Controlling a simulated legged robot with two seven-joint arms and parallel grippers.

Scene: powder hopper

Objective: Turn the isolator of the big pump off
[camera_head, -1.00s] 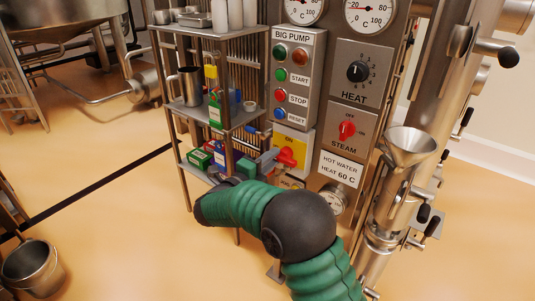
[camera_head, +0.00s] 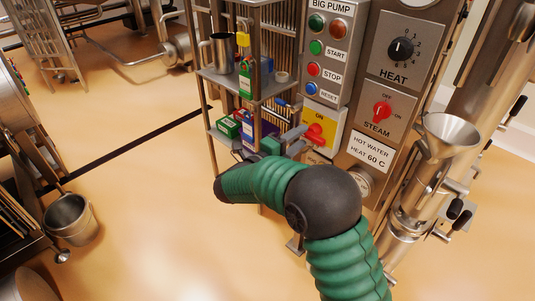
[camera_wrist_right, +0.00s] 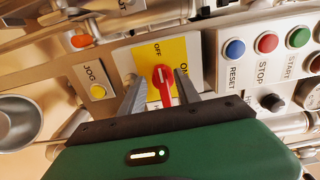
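The big pump isolator is a red knob (camera_head: 315,132) on a yellow plate (camera_head: 326,115), below the BIG PUMP button box (camera_head: 323,60). In the right wrist view the red knob (camera_wrist_right: 163,88) shows close up, with OFF and ON printed on its yellow plate (camera_wrist_right: 150,53). My right gripper (camera_head: 294,140) is at the isolator, reaching in from the left. In the wrist view my right gripper (camera_wrist_right: 161,88) is open, one finger on each side of the knob, with gaps visible. Its exact depth is hard to tell. My left gripper is not in view.
A shelf rack (camera_head: 226,137) with boxes and a metal jug stands close left of the isolator. The STEAM knob (camera_head: 382,110) and a steel funnel (camera_head: 450,132) are to the right. A JOG button (camera_wrist_right: 98,91) is beside the isolator. A bucket (camera_head: 70,220) stands on the floor.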

